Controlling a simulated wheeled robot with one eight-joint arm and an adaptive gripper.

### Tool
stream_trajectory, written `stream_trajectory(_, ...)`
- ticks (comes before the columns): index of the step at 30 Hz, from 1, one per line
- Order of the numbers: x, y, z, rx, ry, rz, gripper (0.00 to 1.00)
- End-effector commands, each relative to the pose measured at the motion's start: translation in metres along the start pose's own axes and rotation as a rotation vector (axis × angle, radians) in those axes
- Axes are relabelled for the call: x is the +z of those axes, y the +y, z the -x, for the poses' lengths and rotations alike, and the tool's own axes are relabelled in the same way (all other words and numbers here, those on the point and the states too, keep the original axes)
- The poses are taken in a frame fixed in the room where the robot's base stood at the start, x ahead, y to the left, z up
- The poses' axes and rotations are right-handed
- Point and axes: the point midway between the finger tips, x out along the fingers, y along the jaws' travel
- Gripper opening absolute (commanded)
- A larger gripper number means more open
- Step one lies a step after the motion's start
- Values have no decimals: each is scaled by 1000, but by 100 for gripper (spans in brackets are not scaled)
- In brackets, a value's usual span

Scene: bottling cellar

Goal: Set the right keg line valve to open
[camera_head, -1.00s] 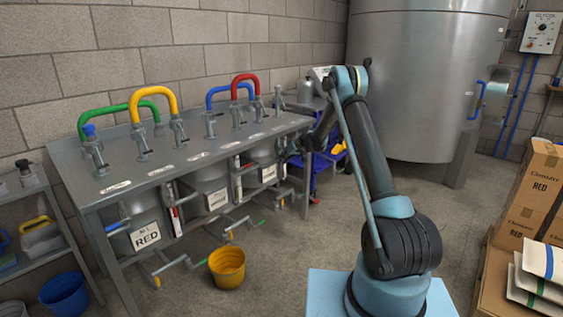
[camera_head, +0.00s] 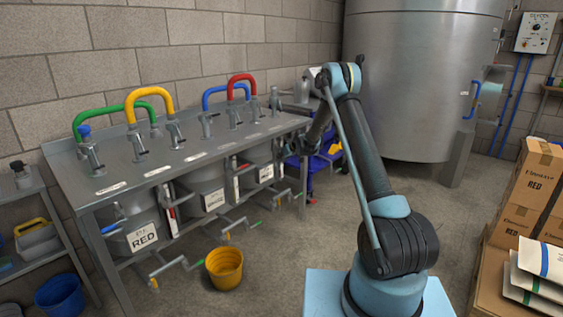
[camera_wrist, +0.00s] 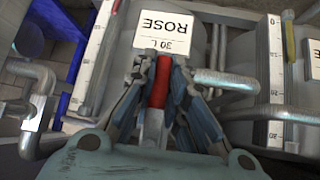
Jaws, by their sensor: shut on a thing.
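In the wrist view, a red valve handle (camera_wrist: 162,82) on a short metal stem lies between the fingers of my gripper (camera_wrist: 162,72). My gripper is shut on this red handle. Just beyond it is a keg with a white label (camera_wrist: 166,30) reading ROSE, upside down in this picture. In the head view, the right keg (camera_head: 260,157) hangs under the right end of the steel bench. My arm reaches to that end. The gripper's fingers and the red handle cannot be made out there. Whether the valve stands open or closed is unclear.
The steel bench (camera_head: 143,167) carries coloured hose loops. Pipes (camera_wrist: 230,82) and a scale gauge (camera_wrist: 275,75) run close to my gripper. A yellow bucket (camera_head: 225,268) stands on the floor. Boxes (camera_head: 533,185) are at the right, a large tank (camera_head: 415,90) behind.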

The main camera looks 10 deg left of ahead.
Motion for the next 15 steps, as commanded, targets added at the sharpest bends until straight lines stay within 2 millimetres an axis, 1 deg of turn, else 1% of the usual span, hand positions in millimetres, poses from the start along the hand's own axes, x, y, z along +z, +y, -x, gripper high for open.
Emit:
stream_trajectory(3, 3, 3, 0, 3, -3, 0, 0)
stream_trajectory(4, 3, 3, 0, 3, -3, 0, 20)
stream_trajectory(6, 2, 3, 0, 4, -3, 0, 33)
stream_trajectory(15, 1, 2, 0, 2, -1, -1, 33)
